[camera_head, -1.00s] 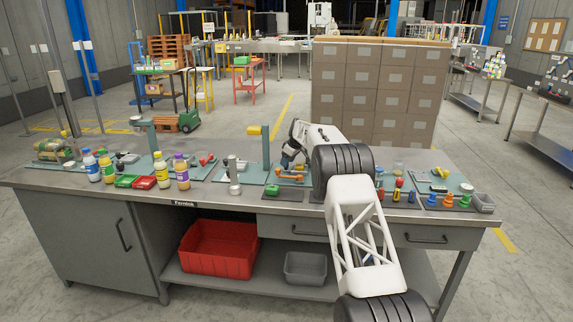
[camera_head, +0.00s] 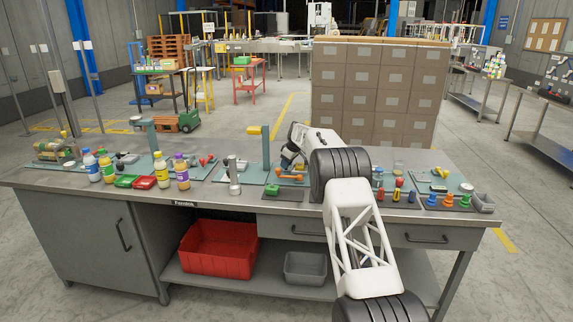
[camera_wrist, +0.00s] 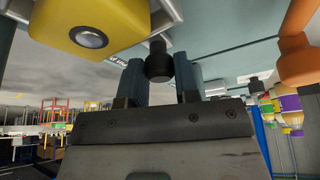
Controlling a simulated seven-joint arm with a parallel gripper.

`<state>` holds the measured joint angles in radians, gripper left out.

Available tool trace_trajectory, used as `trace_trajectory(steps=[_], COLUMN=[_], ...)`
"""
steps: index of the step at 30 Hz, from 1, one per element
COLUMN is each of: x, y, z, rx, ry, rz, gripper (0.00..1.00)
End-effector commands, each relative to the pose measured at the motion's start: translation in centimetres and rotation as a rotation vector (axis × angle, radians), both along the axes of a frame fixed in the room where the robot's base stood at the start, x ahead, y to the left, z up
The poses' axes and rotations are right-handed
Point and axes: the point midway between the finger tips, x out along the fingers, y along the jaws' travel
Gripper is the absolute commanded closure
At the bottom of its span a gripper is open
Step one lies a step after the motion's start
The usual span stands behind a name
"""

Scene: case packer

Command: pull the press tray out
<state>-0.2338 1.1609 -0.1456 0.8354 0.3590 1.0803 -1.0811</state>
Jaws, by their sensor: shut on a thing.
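In the wrist view my gripper (camera_wrist: 157,82) has its two blue-grey fingers on either side of a black knob (camera_wrist: 159,66), shut on it. The knob sits on a short stem below a pale metal part; I cannot tell how much of that is the press tray. The tray itself is not clear there.
An orange handle (camera_head: 289,177) lies near my gripper in the head view; an orange part (camera_wrist: 299,50) is close at the right in the wrist view. Bottles (camera_head: 182,172) stand to the left, and coloured pieces (camera_head: 447,200) to the right. My arm hides part of the bench.

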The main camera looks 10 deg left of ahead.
Motion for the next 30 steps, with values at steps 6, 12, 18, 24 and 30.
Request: trace_trajectory(steps=[6,12,18,24,30], x=[0.0,0.0,0.0,0.0,0.0], y=[0.7,3.7,4.5,4.6,4.5], z=[0.0,0.0,0.0,0.1,0.0], rx=[0.0,0.0,0.001,0.001,0.001], ry=[0.001,-0.001,-0.001,-0.002,-0.001], rz=[0.001,0.003,0.0,0.001,0.001], gripper=[1.0,1.0,1.0,0.63,0.46])
